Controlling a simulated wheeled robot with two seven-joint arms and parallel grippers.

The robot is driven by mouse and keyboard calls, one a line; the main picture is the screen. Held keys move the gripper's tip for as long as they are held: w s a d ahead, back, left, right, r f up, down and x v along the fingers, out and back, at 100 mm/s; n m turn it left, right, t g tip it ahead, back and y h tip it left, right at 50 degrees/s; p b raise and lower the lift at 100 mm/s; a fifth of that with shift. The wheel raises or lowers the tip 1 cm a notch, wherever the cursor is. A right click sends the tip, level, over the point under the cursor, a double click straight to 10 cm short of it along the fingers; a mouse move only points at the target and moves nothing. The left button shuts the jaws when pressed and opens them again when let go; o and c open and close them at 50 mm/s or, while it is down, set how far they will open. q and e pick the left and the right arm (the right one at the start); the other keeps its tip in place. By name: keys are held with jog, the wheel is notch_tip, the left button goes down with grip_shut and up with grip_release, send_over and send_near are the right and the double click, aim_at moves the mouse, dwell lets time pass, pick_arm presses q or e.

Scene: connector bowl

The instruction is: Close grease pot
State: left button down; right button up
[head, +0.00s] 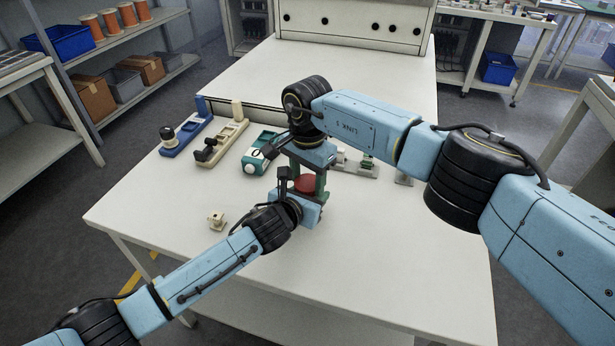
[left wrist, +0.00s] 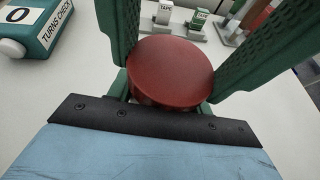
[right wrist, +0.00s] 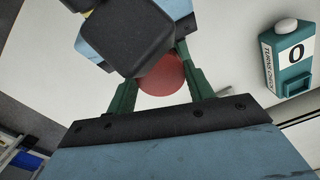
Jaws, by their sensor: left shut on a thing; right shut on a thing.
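The grease pot's round red lid (head: 307,183) shows between my two grippers above the white table. It also shows in the left wrist view (left wrist: 170,72) and the right wrist view (right wrist: 162,76). My left gripper (head: 300,192) comes in low from the front left, with its green fingers on both sides of the pot. My right gripper (head: 309,172) reaches down from above and is shut on the red lid. The pot's body is mostly hidden by lid and fingers. I cannot tell how far the lid is seated.
A teal box (head: 259,153) marked "TURNS CHECK" shows 0 just left of the grippers. Blue (head: 186,134) and beige (head: 221,140) fixtures stand further left, tape stands (head: 362,165) to the right. A small cream block (head: 216,220) lies at front left. The table's front right is clear.

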jog(key=o, duration=1)
jog(key=shift+o, duration=0.2)
jog(key=shift+r, duration=0.1)
jog(key=shift+r, duration=2.15)
jog(key=shift+c, duration=0.2)
notch_tip(320, 180, up, 4)
jog(key=shift+f, duration=0.2)
jog(key=shift+f, duration=0.1)
jog(key=shift+f, duration=3.95)
